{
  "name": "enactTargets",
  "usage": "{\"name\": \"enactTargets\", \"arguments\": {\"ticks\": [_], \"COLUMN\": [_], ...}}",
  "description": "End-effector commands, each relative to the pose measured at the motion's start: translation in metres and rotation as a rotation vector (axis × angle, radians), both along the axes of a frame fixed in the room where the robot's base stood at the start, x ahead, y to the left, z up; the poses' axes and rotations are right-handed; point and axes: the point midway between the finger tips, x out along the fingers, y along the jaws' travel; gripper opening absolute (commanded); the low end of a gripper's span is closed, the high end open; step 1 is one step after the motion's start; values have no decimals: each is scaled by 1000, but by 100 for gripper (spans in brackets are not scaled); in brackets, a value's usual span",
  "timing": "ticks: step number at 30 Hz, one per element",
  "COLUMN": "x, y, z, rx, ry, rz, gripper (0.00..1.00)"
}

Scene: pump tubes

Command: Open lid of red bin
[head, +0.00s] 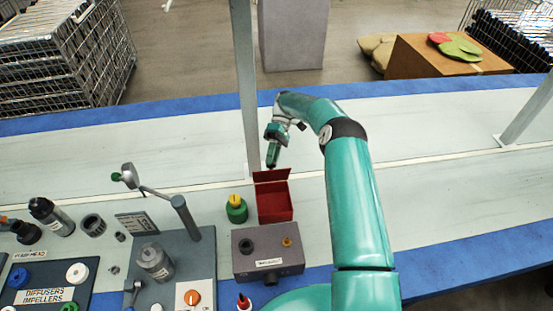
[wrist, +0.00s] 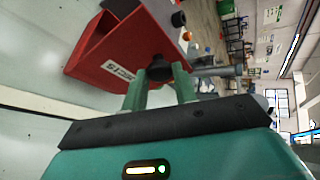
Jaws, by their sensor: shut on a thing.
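The red bin (head: 275,204) stands on the bench in the head view, left of my arm. Its red lid (head: 271,175) is raised at the bin's far edge, and the bin's inside shows from above. My gripper (head: 272,164) points down at the far side of the lid. In the wrist view, my gripper (wrist: 160,88) has its two green fingers around a dark round knob (wrist: 159,70) on a red panel with a white label (wrist: 122,75). The fingers are shut on this knob. The fingertips are partly hidden in the head view.
A green jar with a yellow top (head: 236,209) stands close left of the bin. A grey box with knobs (head: 268,252) is just in front. A grey post (head: 246,90) rises behind the bin. The bench right of my arm is clear.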

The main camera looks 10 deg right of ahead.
Motion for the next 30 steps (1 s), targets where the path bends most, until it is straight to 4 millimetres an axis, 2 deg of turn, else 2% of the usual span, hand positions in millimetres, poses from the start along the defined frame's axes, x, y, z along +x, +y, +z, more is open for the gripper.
{"name": "enactTargets", "arguments": {"ticks": [17, 18, 21, 30], "x": [3, 3, 3, 3], "y": [3, 3, 2, 1], "z": [0, 0, 0, 0], "rx": [1, 1, 1, 1], "ry": [18, 18, 18, 20], "rz": [-3, -3, -1, -2], "gripper": [0, 30, 50, 50]}}
